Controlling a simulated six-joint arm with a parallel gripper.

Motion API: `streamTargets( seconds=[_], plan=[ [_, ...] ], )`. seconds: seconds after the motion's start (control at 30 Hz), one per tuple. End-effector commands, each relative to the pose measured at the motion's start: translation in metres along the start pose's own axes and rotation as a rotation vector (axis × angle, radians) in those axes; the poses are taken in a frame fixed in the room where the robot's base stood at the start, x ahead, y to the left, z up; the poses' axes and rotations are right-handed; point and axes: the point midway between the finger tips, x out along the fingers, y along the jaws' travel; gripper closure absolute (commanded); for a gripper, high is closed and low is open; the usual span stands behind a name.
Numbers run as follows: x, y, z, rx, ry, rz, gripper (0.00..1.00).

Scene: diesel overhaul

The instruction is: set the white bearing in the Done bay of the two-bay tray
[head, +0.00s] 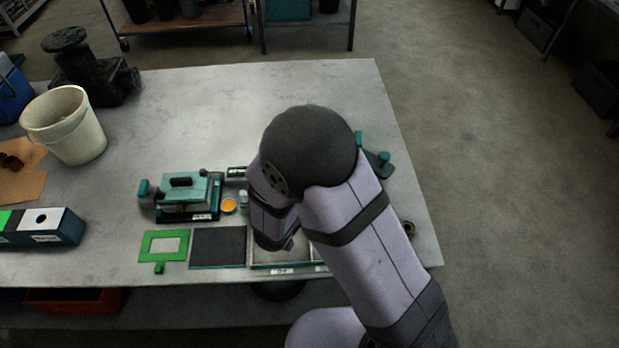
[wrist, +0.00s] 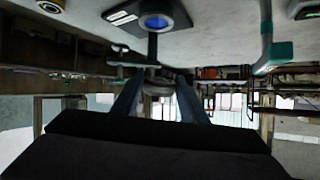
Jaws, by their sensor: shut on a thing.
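In the wrist view my gripper (wrist: 158,95) is shut on a round, ring-like thing, which I take to be the white bearing (wrist: 158,86); it looks grey in the shade there. In the head view my arm hides the fingertips and the bearing. The two-bay tray (head: 262,268) lies at the front edge of the bench, with small white labels on its front. My wrist is over or just behind its left part, and my arm covers much of the tray. The label words are too small to read, and I cannot tell the height above the tray.
A dark mat (head: 218,248) and a green frame (head: 163,246) lie left of the tray. A teal fixture (head: 184,188) and an orange-topped round pot (head: 228,206) stand behind. A white bucket (head: 64,125) is at far left. The back middle of the bench (head: 235,100) is clear.

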Motion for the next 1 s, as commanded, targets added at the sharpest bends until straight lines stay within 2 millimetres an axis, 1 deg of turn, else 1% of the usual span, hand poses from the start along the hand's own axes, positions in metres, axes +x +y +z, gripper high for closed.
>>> streamTargets(
  seconds=[0.03, 0.2, 0.33, 0.5, 0.63, 0.83, 1.0],
  plan=[
    [0.006, 0.001, 0.03, -0.026, 0.046, 0.009, 0.87],
    [-0.002, 0.012, 0.062, -0.049, 0.164, 0.059, 0.87],
    [-0.014, 0.024, 0.08, -0.054, 0.212, 0.099, 0.87],
    [-0.028, 0.036, 0.093, -0.053, 0.243, 0.139, 0.87],
    [-0.033, 0.041, 0.096, -0.052, 0.253, 0.154, 0.87],
    [-0.034, 0.042, 0.096, -0.051, 0.253, 0.156, 0.87],
    [-0.03, 0.042, 0.102, -0.052, 0.252, 0.156, 0.87]
  ],
)
